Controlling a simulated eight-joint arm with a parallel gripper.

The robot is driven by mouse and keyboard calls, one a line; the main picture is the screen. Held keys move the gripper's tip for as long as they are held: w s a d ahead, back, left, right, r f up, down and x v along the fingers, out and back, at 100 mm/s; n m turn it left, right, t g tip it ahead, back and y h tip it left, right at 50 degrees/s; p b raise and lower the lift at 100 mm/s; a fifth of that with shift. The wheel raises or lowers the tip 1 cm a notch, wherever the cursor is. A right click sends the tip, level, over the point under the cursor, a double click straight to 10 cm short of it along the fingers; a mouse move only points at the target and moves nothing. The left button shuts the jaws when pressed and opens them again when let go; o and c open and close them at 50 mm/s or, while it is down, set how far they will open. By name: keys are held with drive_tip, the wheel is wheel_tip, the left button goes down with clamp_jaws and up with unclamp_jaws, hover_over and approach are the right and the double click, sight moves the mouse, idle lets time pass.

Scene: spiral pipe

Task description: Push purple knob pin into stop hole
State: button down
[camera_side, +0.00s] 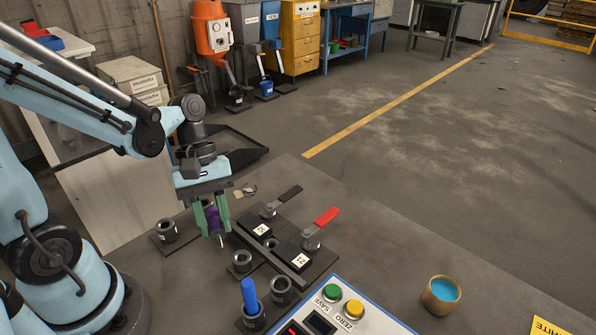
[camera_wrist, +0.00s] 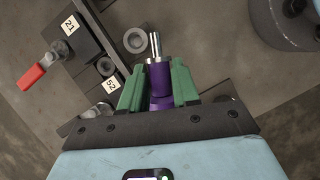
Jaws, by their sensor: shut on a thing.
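My gripper (camera_side: 211,214) has green fingers shut on the purple knob pin (camera_side: 213,219), held above the table. The pin's metal tip (camera_side: 219,241) points down and is clear of any hole. In the wrist view the purple knob (camera_wrist: 158,76) sits between the green fingers, with its bare metal tip (camera_wrist: 154,44) sticking out beyond them. A round collar with a hole (camera_wrist: 135,40) appears just left of the tip there. A collar (camera_side: 242,262) stands near the pin in the side view. I cannot tell which hole is the stop hole.
A black plate with numbered blocks has a red lever (camera_side: 321,222) and a dark lever (camera_side: 284,198). A blue pin (camera_side: 249,295) stands in a front collar. Other collars (camera_side: 166,231) stand nearby. A button box (camera_side: 365,322) and blue-filled cup (camera_side: 441,295) are to the right.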

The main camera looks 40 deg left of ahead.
drive_tip(key=s+d+r, duration=0.4)
drive_tip(key=d+r, duration=0.1)
drive_tip(key=d, duration=0.2)
drive_tip(key=w+a+m+t+h, duration=0.1)
drive_tip(key=w+m+h, duration=0.3)
drive_tip(key=m, duration=1.1)
drive_tip(key=w+a+f+m+t+h, duration=0.1)
drive_tip(key=w+m+h, duration=0.3)
drive_tip(key=w+m, duration=0.4)
drive_tip(key=shift+a+f+m+t, duration=0.15)
drive_tip(key=shift+a+m+t, duration=0.3)
drive_tip(key=shift+m, duration=3.05)
drive_tip(key=shift+s, duration=0.1)
drive_tip(key=shift+f, duration=0.1)
